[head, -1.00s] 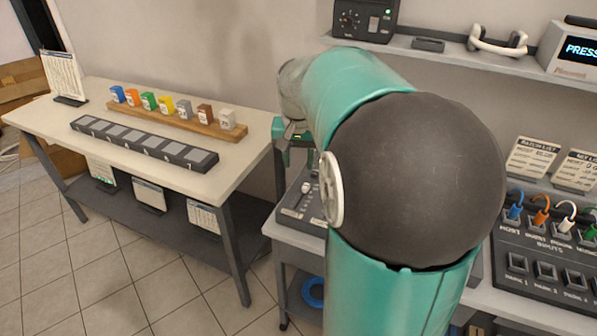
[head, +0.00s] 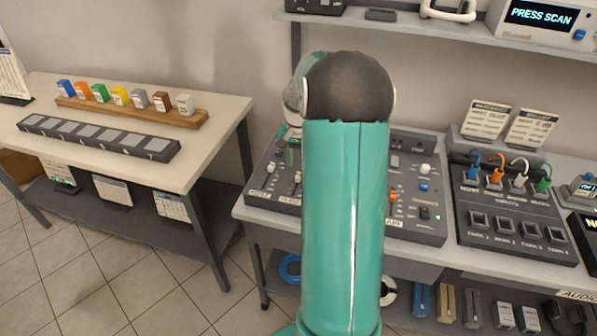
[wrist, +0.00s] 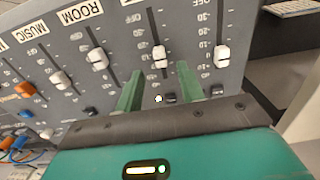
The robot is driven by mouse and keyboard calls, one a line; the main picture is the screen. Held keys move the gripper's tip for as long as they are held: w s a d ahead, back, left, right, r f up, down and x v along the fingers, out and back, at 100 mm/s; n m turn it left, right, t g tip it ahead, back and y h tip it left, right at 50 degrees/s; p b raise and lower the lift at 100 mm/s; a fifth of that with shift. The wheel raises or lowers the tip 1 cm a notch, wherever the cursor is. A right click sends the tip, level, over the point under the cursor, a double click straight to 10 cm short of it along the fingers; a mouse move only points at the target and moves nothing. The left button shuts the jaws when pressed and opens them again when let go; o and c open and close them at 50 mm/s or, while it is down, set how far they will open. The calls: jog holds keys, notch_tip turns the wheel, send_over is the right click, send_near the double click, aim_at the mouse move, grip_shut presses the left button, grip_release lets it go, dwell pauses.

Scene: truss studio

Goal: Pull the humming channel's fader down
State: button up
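The grey mixer (head: 272,200) sits on the right bench, its middle hidden behind my arm in the head view. In the wrist view, several white faders run in slots on the mixer panel (wrist: 125,30), with labels including MUSIC and ROOM. My gripper (wrist: 159,70) is open, its two green fingers over the panel on either side of one white fader cap (wrist: 160,57). I cannot tell whether they touch it. A small white light (wrist: 158,98) glows below that slot. Other caps are the ROOM-side fader (wrist: 97,58) and the end fader (wrist: 222,57).
A patch box (head: 515,228) with coloured plugs stands right of the mixer. Two cards (head: 487,120) stand behind it. A shelf (head: 390,28) hangs above. The left table (head: 215,140) holds coloured blocks and a dark slotted strip.

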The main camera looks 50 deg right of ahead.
aim_at(298, 175)
jog(key=shift+f, duration=2.4)
grip_shut()
